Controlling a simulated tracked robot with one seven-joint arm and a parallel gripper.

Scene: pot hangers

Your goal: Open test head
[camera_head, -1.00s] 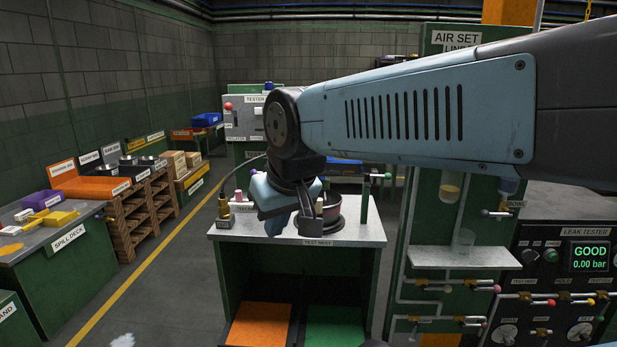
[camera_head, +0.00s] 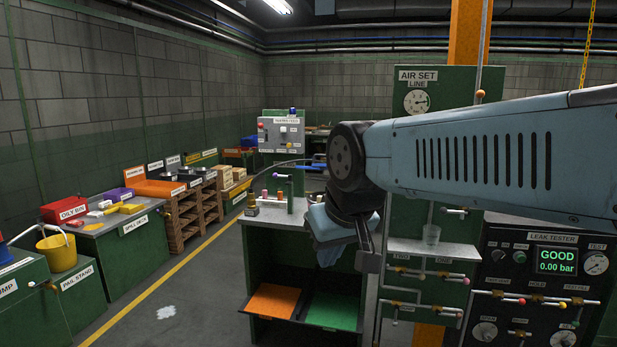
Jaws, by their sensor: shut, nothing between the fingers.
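My gripper (camera_head: 332,258) hangs from the arm over the right part of the test nest bench (camera_head: 268,238). It is shut with nothing in it. The pot and the rest of the test head are hidden.
A brass fitting (camera_head: 252,206) and a pink-topped piece (camera_head: 264,195) stand at the bench's left edge. Orange (camera_head: 272,302) and green (camera_head: 333,311) trays lie below. The air set panel (camera_head: 418,78) and leak tester (camera_head: 540,255), reading GOOD, 0.00 bar, stand right.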

